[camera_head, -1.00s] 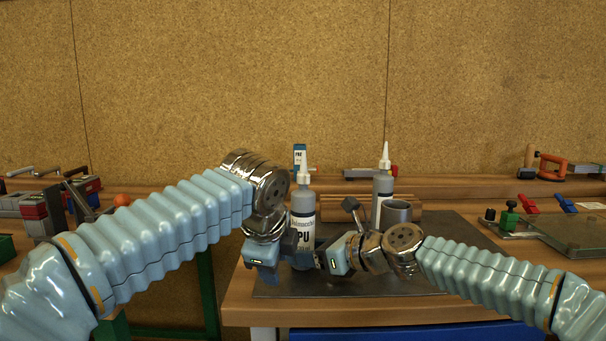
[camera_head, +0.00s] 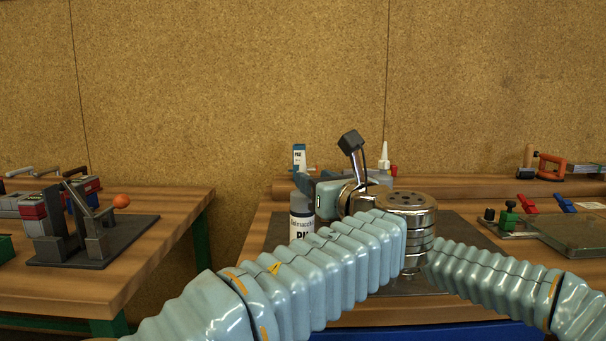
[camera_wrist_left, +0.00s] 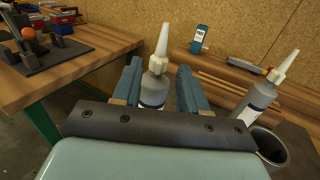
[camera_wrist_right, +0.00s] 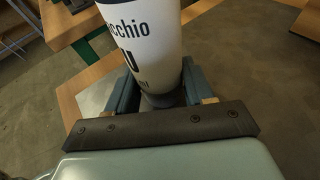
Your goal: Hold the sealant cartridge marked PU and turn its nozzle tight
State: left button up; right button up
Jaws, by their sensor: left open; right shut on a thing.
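My left gripper (camera_head: 304,184) is open at the cartridge's top, with a finger (camera_wrist_left: 133,75) on either side of the nozzle end. I cannot tell whether they touch it. My right gripper (camera_wrist_right: 160,85) is shut on the lower part of the cartridge, below the lettering. My left arm hides it in the head view.
A second cartridge (camera_wrist_left: 260,98) with a white nozzle stands to the right, by a metal cup (camera_wrist_left: 268,146). A blue-and-white box (camera_head: 299,157) stands behind. Clamps and a glass-like plate (camera_head: 580,232) lie at right. A side table (camera_head: 150,240) holds a dark fixture.

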aim_at(303, 167)
pick_arm(q)
jog(key=x, duration=0.6)
